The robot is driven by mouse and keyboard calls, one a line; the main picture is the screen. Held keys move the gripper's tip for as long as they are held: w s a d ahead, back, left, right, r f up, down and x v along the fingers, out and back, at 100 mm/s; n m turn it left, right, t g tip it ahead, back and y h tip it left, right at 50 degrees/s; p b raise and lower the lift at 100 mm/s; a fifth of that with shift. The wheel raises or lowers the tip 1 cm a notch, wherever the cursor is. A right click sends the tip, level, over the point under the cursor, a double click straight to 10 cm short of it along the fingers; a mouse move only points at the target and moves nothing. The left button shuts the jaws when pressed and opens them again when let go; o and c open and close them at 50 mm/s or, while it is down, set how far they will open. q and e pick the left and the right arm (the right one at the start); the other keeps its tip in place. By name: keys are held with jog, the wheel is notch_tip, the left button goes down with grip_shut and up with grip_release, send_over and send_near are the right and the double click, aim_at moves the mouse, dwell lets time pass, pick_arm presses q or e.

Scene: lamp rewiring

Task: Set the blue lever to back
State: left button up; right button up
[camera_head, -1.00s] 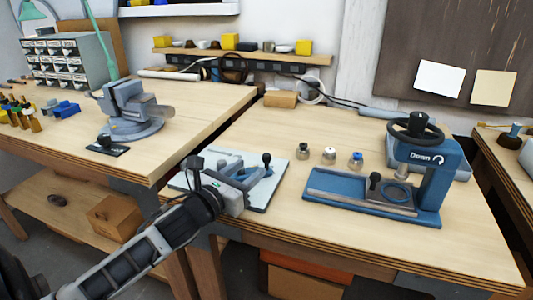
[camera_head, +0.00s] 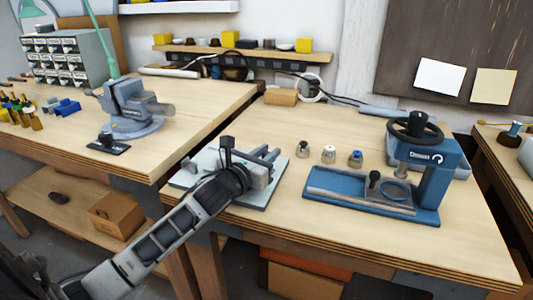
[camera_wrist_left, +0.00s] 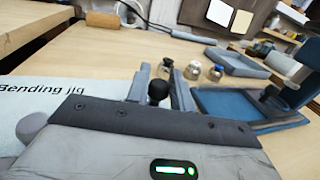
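The bending jig (camera_head: 197,165) is a pale plate on the front left of the right-hand bench; its printed label (camera_wrist_left: 42,88) shows in the left wrist view. My left gripper (camera_head: 270,155) is over the jig, its fingers pointing away from me. In the left wrist view, a round black knob (camera_wrist_left: 158,92), seemingly the lever's, stands between the two fingers (camera_wrist_left: 161,87). The fingers look apart, with the knob between them; I cannot tell whether either touches it. The lever's blue arm is hidden behind my gripper. My right gripper is out of view.
Several small capped parts (camera_head: 329,154) stand right of the jig. A blue press (camera_head: 430,165) with a handwheel is farther right. A grey vise (camera_head: 130,105) stands on the left bench. The bench top behind the jig is mostly clear.

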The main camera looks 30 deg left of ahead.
pick_arm(q)
grip_shut()
jog(key=shift+s+d+h, duration=0.1)
jog(key=shift+s+h, duration=0.05)
jog(key=shift+h, duration=0.15)
jog(key=shift+s+d+m+h+p, duration=0.25)
jog(key=shift+s+m+h, duration=0.35)
jog(key=shift+h, duration=0.25)
jog(key=shift+s+d+m+h+p, duration=0.25)
jog(key=shift+s+m+h, duration=0.2)
jog(key=shift+m+h, duration=0.35)
jog(key=s+m+g+h, duration=0.1)
jog(key=h, duration=0.1)
jog(key=s+d+m+g+h+b, duration=0.1)
jog(key=s+h, duration=0.1)
jog(key=shift+f+m+h, duration=0.15)
jog(key=shift+m+h, duration=0.1)
jog(key=shift+m, duration=0.15)
jog(key=shift+s+d+m+g+h, duration=0.1)
jog(key=shift+s+m+g+h, duration=0.3)
jog(key=shift+s+h, duration=0.2)
jog(key=shift+s, duration=0.65)
jog(key=o, duration=0.8)
grip_release()
jog(key=shift+o, duration=0.2)
